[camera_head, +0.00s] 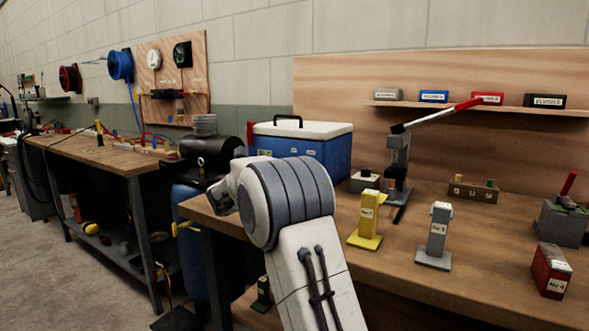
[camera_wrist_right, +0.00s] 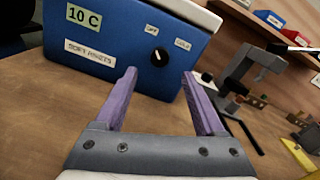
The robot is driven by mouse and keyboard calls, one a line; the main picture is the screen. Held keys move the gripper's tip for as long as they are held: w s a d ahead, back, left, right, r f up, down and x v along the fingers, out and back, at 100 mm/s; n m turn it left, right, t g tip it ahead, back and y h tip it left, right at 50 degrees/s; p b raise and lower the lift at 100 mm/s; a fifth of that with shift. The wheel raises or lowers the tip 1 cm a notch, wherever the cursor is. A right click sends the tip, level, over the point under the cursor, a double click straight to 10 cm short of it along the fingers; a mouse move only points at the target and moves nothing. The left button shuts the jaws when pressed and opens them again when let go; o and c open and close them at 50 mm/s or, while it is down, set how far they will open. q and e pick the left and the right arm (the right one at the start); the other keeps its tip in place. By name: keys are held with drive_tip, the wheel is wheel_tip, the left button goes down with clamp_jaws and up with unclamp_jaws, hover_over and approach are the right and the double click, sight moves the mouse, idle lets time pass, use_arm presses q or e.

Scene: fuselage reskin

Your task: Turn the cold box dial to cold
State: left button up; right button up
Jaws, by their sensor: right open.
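The cold box (camera_head: 330,150) is blue with a white lid and dark handle, standing at the left end of the wooden bench. The right wrist view shows its blue front (camera_wrist_right: 115,35), tilted in the picture, with a black round dial (camera_wrist_right: 159,57). The dial has a short white mark; a small label above it seems to read OFF and another at upper right COLD. The mark's exact setting is too small to tell. My right gripper (camera_wrist_right: 160,76) is open and empty, its purple fingers pointing at the front below the dial, apart from it. My left gripper is not in view.
The bench (camera_head: 400,265) carries a lever press (camera_head: 397,160), a yellow stand (camera_head: 367,215), a grey stand (camera_head: 437,235) and a red block (camera_head: 551,270). A dark cylindrical tank (camera_head: 208,150) stands left of the cold box. The bench before the dial looks clear.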

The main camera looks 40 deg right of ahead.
drive_tip(key=x, duration=0.7)
drive_tip(key=shift+d, duration=0.3)
drive_tip(key=shift+w, duration=0.1)
clamp_jaws()
